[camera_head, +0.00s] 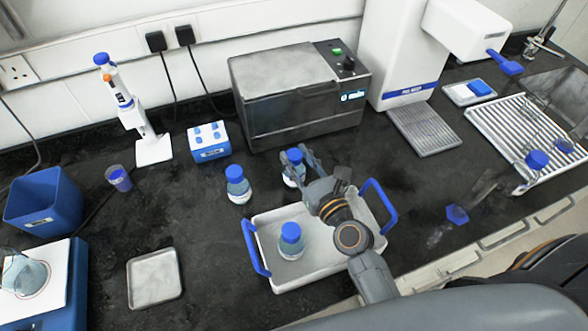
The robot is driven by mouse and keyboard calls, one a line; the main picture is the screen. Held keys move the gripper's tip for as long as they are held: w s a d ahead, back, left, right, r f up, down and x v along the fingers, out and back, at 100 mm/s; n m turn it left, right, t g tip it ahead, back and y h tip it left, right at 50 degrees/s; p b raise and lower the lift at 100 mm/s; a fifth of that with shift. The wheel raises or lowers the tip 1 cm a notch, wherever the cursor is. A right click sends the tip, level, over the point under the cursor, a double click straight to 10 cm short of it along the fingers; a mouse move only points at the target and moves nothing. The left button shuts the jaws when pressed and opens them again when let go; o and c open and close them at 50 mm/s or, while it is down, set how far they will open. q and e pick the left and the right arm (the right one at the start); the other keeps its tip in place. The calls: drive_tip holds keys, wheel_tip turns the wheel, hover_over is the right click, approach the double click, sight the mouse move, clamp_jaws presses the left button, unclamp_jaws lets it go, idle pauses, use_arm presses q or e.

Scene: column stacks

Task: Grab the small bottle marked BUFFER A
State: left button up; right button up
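Three small clear bottles with blue caps show in the head view. One bottle (238,186) stands on the dark bench left of my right gripper. Another bottle (290,242) stands in the white tray with blue handles (262,222). The third bottle (293,177) is at the fingers of my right gripper (299,164), behind the tray. The fingers reach around its upper part and hide some of it. I cannot tell if they grip it. The bottle labels are too small to read, so I cannot tell which is BUFFER A. My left gripper is out of view.
A grey bath with a lid (285,80) stands behind the bottles, next to a blue tube rack (208,142). A pipette stand (152,148), a blue bin (45,202) and a shallow square dish (154,279) are on the left. A draining rack (515,138) is at right.

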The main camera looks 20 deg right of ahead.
clamp_jaws()
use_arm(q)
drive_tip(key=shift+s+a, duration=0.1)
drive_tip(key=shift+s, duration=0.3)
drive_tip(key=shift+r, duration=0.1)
use_arm(e)
drive_tip(key=shift+r, duration=0.2)
